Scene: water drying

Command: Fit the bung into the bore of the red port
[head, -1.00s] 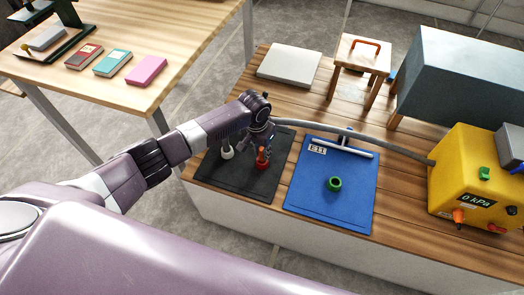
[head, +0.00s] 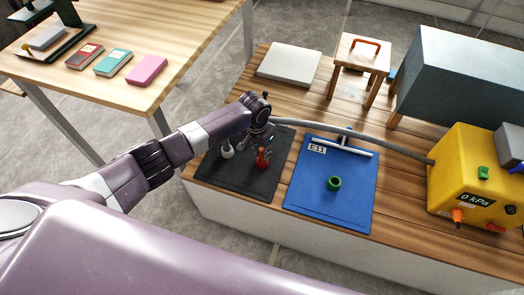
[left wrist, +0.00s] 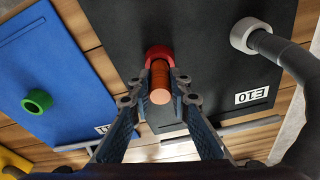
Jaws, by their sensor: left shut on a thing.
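The red port (left wrist: 159,51) is a ring on the black mat, upright as seen from above in the left wrist view. In the head view it shows as a small red shape (head: 262,158), partly covered by my gripper. My left gripper (left wrist: 161,88) is shut on the ridged orange-brown bung (left wrist: 160,80), directly over the port. The bung's far end meets the red ring in the picture. I cannot tell how far, if at all, it is inside the bore. My right gripper is not in view.
A white port (left wrist: 243,35) with a dark grey piece at it shares the black mat (head: 228,179). A green ring (head: 333,183) stands on the blue mat (head: 318,211). A grey hose (head: 388,145) runs to the yellow box (head: 460,165), which reads 0 kPa.

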